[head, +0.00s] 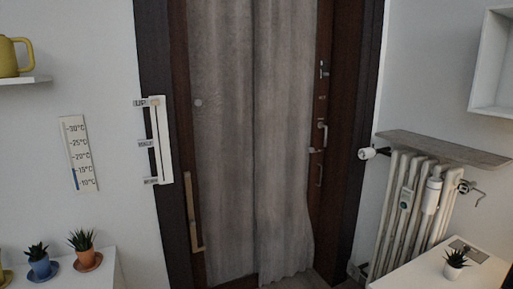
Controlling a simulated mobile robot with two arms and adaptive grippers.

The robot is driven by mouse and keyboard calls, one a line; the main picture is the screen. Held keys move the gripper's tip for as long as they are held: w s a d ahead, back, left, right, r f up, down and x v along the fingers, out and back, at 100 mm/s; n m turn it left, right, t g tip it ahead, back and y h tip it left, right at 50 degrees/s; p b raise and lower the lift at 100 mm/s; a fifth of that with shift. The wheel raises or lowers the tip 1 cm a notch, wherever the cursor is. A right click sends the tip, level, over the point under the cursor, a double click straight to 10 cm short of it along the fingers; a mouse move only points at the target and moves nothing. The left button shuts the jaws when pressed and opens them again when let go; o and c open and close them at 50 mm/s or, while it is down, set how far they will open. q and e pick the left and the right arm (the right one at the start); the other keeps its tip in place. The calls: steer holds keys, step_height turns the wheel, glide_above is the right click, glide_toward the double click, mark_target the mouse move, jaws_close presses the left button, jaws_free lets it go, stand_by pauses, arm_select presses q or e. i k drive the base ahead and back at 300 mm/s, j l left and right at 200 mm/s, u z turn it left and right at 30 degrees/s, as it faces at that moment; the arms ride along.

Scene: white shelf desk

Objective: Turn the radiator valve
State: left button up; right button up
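A white radiator (385,225) stands against the right wall under a grey board. A small white knob (367,153) with a dark fitting sits at its upper left end, beside the door frame, and looks like the radiator valve. Its turned position is too small to tell. A white cylinder (432,195) is on the front of the radiator, with a dark metal piece (466,187) to its right; I cannot tell what these are. Neither of my grippers shows in the head view.
A white table (425,275) with a potted succulent (454,262) stands before the radiator and hides its lower right part. The grey board (440,147) overhangs the radiator. A curtained door (255,130) is left of it. Potted plants (82,245) stand at lower left.

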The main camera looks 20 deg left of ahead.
mark_target(364, 153)
steer(key=u, duration=1.75)
steer(key=i+l+z, duration=0.1)
steer(key=z, duration=0.25)
steer(key=i+z, duration=0.2)
steer(key=z, duration=0.2)
steer(key=i+z, duration=0.15)
steer(key=z, duration=0.2)
